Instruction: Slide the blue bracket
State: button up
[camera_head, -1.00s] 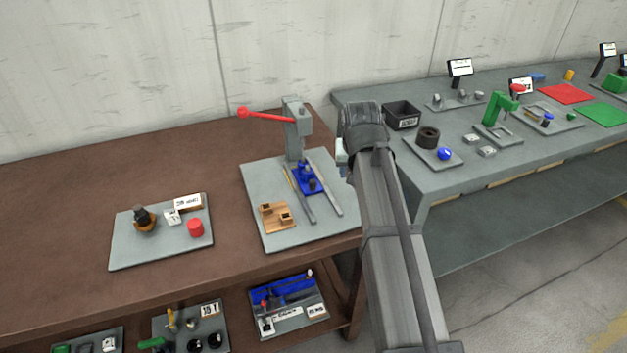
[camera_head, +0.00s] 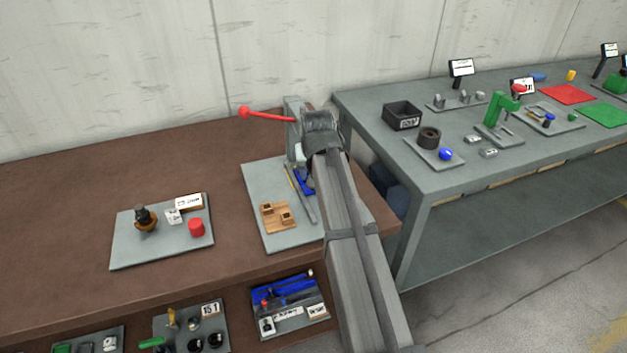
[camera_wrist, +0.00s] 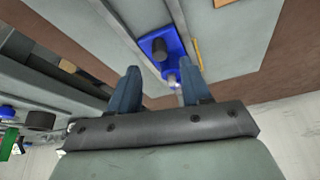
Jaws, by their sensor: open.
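The blue bracket (camera_head: 305,183) sits on the grey plate of the press on the brown table. In the head view my arm hides most of it. In the wrist view the blue bracket (camera_wrist: 174,42) shows just beyond the fingertips, with a dark cylinder (camera_wrist: 160,49) standing on it and a small pale knob (camera_wrist: 172,80) at its near end. My gripper (camera_wrist: 158,66) is open, with its two blue-grey fingers apart and the bracket's near end seen between them. I cannot tell whether a finger touches it.
The press's red lever (camera_head: 268,115) sticks out to the left beside my wrist. A wooden block (camera_head: 277,217) sits on the plate's front. The brown table's back left is clear.

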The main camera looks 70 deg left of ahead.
jog(key=shift+x, duration=2.65)
jog(key=shift+c, duration=0.4)
grip_shut()
